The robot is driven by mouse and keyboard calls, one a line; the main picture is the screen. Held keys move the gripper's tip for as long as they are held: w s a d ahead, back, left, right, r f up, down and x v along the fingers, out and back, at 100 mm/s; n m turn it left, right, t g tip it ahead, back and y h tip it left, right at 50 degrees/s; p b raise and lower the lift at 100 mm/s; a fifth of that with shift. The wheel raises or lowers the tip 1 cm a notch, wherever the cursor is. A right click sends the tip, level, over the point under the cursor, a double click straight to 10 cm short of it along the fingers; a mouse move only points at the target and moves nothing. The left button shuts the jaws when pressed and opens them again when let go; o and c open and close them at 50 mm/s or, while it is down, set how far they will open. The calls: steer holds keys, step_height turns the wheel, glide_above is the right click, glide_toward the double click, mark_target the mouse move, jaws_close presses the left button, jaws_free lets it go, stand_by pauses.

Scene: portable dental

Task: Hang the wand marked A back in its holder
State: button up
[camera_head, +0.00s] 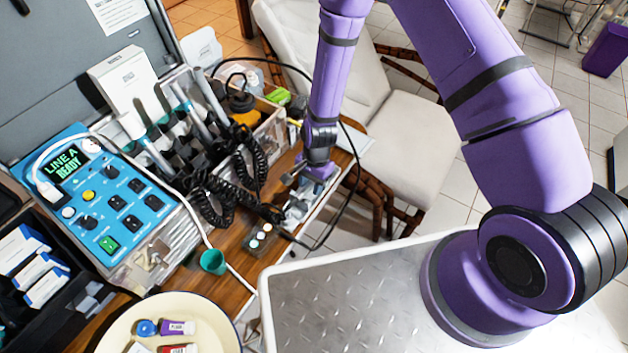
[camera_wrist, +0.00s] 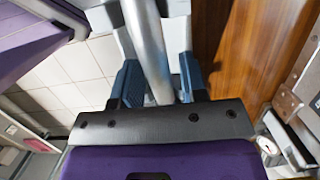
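My gripper (camera_head: 298,182) is low over the right end of the wooden table, beside the holder. In the wrist view, a smooth silver wand (camera_wrist: 147,40) runs between the fingertips (camera_wrist: 150,28), which close against both its sides. No letter A can be read on it. The holder (camera_head: 190,150) stands left of my gripper, with grey and black slots. Several wands sit in it, including a white-headed one (camera_head: 147,143), a teal-banded one (camera_head: 187,103) and a grey one (camera_head: 211,98). Black coiled cords hang in front of it.
A blue control box (camera_head: 100,195) reads "LINE A READY". A green cup (camera_head: 213,262) and a round cream tray (camera_head: 110,335) are in front. A cream chair (camera_head: 415,150) stands behind my gripper. A loose black cable (camera_head: 352,150) loops around my arm.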

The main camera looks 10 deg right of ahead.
jaws_close()
steer(key=shift+r, duration=3.8)
